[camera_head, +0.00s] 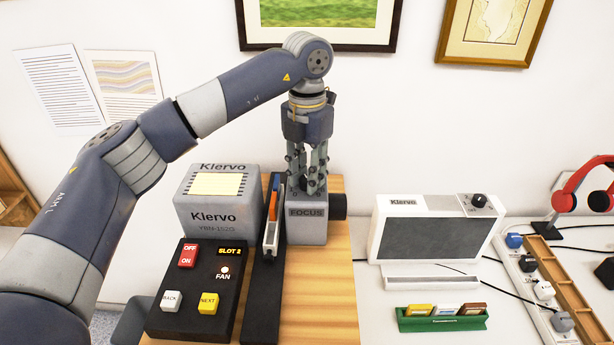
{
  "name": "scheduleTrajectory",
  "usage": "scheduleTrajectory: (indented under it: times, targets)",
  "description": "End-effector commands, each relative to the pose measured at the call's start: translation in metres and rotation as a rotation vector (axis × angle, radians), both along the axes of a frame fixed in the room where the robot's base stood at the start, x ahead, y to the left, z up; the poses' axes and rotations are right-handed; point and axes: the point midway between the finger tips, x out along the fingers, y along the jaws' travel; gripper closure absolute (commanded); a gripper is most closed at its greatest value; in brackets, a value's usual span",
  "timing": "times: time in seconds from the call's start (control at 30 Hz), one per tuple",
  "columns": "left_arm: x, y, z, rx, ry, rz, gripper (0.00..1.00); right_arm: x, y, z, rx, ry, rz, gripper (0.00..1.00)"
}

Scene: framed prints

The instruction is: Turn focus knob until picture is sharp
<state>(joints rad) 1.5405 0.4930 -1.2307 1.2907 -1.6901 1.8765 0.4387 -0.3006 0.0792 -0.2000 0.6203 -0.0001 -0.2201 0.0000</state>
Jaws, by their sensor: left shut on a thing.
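A grey slide projector marked Klervo (216,208) stands on a wooden table. At its right is a block labelled FOCUS (306,212), with a dark lens barrel (339,206) on its right side. My left gripper (307,188) points straight down onto the top of this block. Its fingers are shut on the focus knob, which the fingers hide. No projected picture shows in this view. My right gripper is not in view.
A black control panel (197,317) with OFF/ON, BACK and NEXT buttons reads SLOT 2. Framed prints (497,62) hang on the wall.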

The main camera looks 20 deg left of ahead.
Motion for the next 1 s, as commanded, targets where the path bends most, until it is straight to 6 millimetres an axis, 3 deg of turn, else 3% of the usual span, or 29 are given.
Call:
scheduleTrajectory:
  times: [0.4, 1.0]
  targets:
    - [0.0013, 0.0, 0.002, -0.002, -0.007, 0.212, 0.97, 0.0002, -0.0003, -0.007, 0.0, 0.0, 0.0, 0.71]
    - [0.0014, 0.0, 0.0027, -0.002, -0.007, 0.248, 0.97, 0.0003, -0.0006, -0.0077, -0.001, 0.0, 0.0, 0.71]
